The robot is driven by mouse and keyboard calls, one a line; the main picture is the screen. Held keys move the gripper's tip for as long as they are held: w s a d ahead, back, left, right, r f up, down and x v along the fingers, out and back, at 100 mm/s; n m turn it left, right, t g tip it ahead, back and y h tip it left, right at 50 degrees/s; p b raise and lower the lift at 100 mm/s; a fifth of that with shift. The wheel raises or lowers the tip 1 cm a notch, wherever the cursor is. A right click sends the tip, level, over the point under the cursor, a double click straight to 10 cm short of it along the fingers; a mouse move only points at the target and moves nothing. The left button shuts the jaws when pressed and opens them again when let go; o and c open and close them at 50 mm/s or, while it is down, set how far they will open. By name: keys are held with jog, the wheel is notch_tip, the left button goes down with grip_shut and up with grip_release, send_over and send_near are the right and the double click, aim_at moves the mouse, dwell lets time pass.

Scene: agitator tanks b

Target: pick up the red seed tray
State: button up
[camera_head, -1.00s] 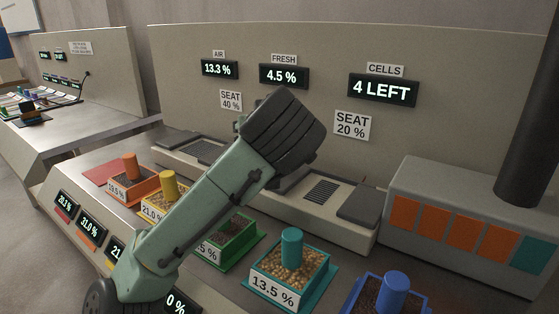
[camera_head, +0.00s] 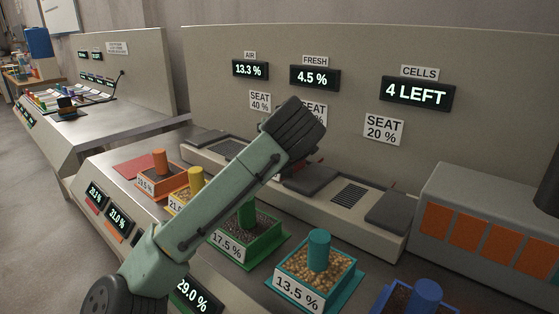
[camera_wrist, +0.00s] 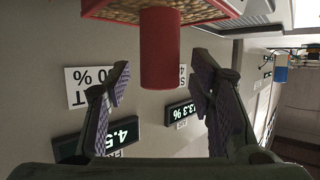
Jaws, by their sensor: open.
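The red seed tray (camera_wrist: 205,8) shows at the top of the wrist view, with seeds inside and a red cylinder handle (camera_wrist: 160,50) pointing down in that picture. My gripper (camera_wrist: 161,68) is open. The free end of the handle lies between its two fingertips in the picture, with a gap on each side; I cannot tell the depth. In the head view the tray and my gripper are mostly hidden behind my wrist, in front of the wall panel. A bare red mat (camera_head: 138,165) lies at the far left of the tray row.
Orange (camera_head: 160,180), yellow (camera_head: 195,178), green (camera_head: 247,243), teal (camera_head: 318,270) and blue (camera_head: 425,295) trays with upright handles stand on the bench. Behind them is a low grey unit (camera_head: 340,220) with dark pads. A grey box (camera_head: 480,220) with orange panels stands at right.

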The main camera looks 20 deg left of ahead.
jog(key=shift+c, duration=0.4)
grip_shut()
dwell(0.5)
